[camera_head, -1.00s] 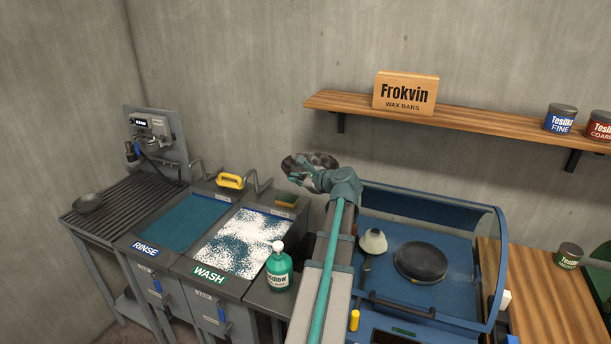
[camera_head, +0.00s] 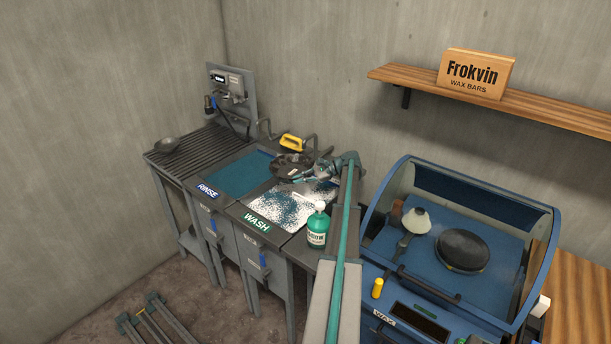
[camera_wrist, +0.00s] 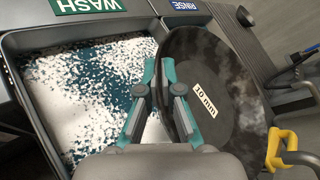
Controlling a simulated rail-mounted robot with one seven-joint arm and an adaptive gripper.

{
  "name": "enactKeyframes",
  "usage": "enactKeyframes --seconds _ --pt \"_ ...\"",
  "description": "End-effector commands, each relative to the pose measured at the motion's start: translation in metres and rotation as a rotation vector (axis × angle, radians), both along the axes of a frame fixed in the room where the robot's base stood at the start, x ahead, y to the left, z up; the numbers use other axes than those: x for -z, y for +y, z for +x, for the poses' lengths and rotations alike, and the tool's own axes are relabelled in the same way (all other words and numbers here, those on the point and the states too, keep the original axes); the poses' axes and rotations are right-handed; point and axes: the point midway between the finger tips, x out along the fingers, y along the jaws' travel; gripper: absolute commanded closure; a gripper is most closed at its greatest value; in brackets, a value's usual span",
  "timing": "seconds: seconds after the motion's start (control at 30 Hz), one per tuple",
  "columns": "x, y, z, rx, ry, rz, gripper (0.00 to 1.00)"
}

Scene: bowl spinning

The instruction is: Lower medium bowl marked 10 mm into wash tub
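My gripper (camera_head: 308,178) is shut on the rim of a dark grey mottled bowl (camera_head: 288,167). In the wrist view, the two fingers (camera_wrist: 162,84) pinch the bowl's near rim, and the bowl (camera_wrist: 220,112) shows a flat disc with a "10 mm" label. The bowl is tilted and held above the back of the wash tub, near the divider with the rinse tub. The wash tub (camera_head: 268,211) holds teal water with white foam; its "WASH" sign also shows in the wrist view (camera_wrist: 88,5). The bowl's underside height over the water cannot be judged exactly.
The rinse tub (camera_head: 232,177) lies left of the wash tub. A yellow-handled brush (camera_head: 292,142) and taps stand behind the tubs. A green pump bottle (camera_head: 317,229) stands at the wash tub's front right. A smaller bowl (camera_head: 166,144) sits on the drain rack.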

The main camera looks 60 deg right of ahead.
Motion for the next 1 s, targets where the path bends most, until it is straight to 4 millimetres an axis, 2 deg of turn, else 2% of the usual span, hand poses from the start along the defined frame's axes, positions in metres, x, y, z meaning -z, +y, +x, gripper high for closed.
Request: enactKeyframes --seconds 1.0 --pt "0.088 0.000 0.000 0.005 -0.001 0.000 1.00"
